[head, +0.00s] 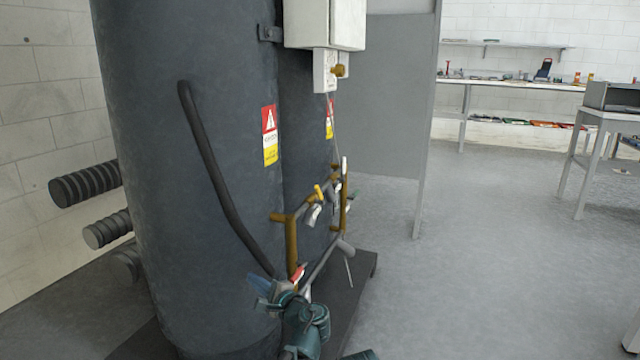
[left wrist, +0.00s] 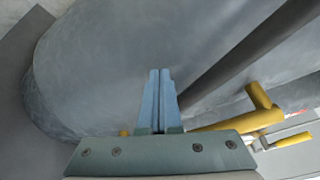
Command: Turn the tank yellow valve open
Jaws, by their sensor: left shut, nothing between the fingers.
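The large dark grey tank (head: 200,200) fills the left of the head view; its wall (left wrist: 110,60) also fills most of the left wrist view. Yellow pipes (head: 291,245) stand at its lower right side, and a yellow tee (left wrist: 258,100) shows right of my fingers in the wrist view. A small yellow valve handle (head: 318,192) sits higher on the pipework, apart from my gripper. My left gripper (head: 258,284) is shut and empty, low beside the tank, close to the foot of the near yellow pipe and a red handle (head: 298,273). My right gripper is out of view.
A dark hose (head: 212,165) runs down the tank to the pipework; a dark bar (left wrist: 235,60) crosses the wrist view near my fingers. A control box (head: 325,25) hangs above. Open floor (head: 470,240) lies right, with benches (head: 515,83) behind.

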